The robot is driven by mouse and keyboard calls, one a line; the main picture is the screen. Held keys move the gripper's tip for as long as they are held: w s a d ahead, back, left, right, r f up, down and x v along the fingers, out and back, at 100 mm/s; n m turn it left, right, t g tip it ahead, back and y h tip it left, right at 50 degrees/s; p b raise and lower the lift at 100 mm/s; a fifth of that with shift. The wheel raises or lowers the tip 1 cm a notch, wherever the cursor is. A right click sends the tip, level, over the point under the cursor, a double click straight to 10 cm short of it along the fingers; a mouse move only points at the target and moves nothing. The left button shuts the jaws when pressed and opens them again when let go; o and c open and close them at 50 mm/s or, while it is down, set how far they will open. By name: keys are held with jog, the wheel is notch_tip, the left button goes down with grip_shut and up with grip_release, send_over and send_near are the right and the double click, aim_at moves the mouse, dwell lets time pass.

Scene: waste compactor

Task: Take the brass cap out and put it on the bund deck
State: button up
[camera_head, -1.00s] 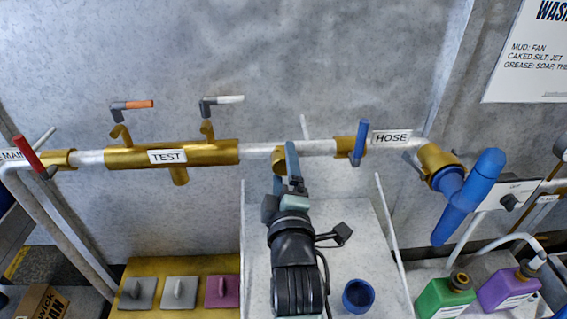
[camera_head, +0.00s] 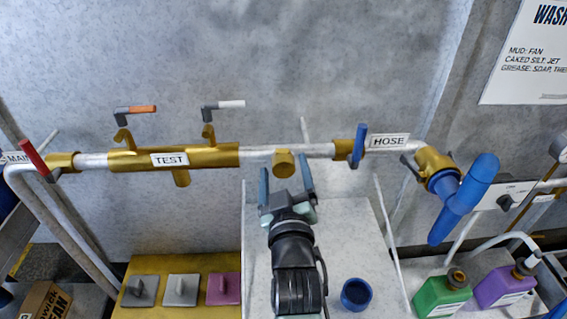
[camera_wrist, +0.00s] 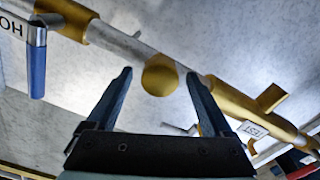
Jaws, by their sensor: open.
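The brass cap (camera_head: 284,163) is a round golden disc on the pale pipe, between the TEST body and the HOSE valve. It also shows in the wrist view (camera_wrist: 160,75), between the fingertips. My gripper (camera_head: 284,174) is open and empty, with one blue finger to each side of the cap and slightly below it in the picture. I see no contact, and the depth gap is unclear. A pale speckled deck (camera_head: 330,222) lies below the pipe; no label shows whether it is the bund deck.
A blue cup (camera_head: 356,295) stands on the pale deck. The red-handled MAIN valve (camera_head: 34,159), brass TEST body (camera_head: 215,156) and blue HOSE lever (camera_head: 359,144) line the pipe. A yellow mat (camera_head: 150,268) holds several pads. Green (camera_head: 440,297) and purple (camera_head: 502,287) jugs stand right.

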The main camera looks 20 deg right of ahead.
jog(key=m+p, duration=0.1)
jog(key=m, duration=0.4)
jog(key=m+p, duration=0.1)
jog(key=m, duration=0.3)
jog(key=shift+p, duration=0.4)
jog(key=shift+m, duration=0.9)
grip_shut()
jog(key=n+b, duration=0.1)
jog(key=n, duration=0.2)
jog(key=shift+d+f, duration=0.1)
jog(key=shift+f, duration=0.05)
jog(key=shift+n+b, duration=0.45)
jog(key=shift+n, duration=0.65)
